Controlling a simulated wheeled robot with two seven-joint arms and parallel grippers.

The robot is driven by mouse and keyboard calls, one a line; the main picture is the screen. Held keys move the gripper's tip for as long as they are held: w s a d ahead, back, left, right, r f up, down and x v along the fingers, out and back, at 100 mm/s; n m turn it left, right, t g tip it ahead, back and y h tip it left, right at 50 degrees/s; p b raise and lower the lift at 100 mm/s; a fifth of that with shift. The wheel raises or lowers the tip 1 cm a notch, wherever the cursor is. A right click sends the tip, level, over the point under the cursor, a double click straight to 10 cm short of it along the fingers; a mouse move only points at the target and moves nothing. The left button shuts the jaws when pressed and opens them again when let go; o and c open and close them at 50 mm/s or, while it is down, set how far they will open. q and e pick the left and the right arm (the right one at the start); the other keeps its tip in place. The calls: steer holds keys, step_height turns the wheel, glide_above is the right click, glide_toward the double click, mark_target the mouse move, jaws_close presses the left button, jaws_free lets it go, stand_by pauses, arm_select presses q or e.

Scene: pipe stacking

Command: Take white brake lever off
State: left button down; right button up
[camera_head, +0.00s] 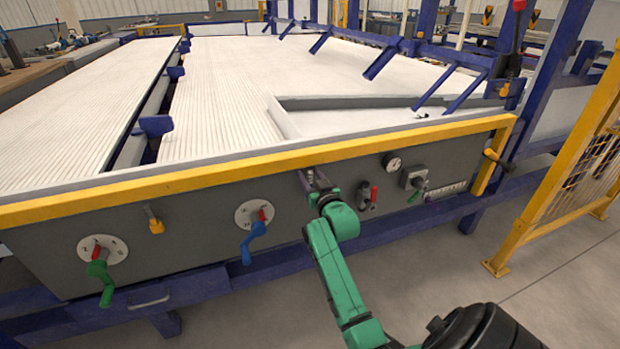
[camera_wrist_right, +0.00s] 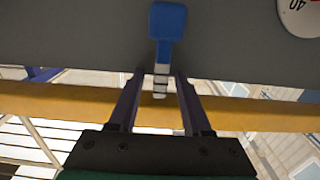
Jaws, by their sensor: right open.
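My right gripper (camera_head: 311,178) is at the dark grey front panel (camera_head: 200,207), just below the yellow rail, between the blue-handled dial and the round gauge. In the right wrist view the right gripper (camera_wrist_right: 157,80) is open, one finger on each side of a small lever. No plainly white lever shows. In the head view my gripper mostly hides what is at its tips. My left gripper is not in view.
Green (camera_head: 102,275) and blue (camera_head: 254,238) handles stick out to the left; a small orange lever (camera_head: 155,222) is between them. A red-handled lever (camera_head: 373,194) and a gauge (camera_head: 393,164) are to the right. A yellow fence (camera_head: 560,180) stands far right. Floor in front is clear.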

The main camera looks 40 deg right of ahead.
jaws_close()
steer(key=shift+f, duration=0.1)
stand_by(1.3)
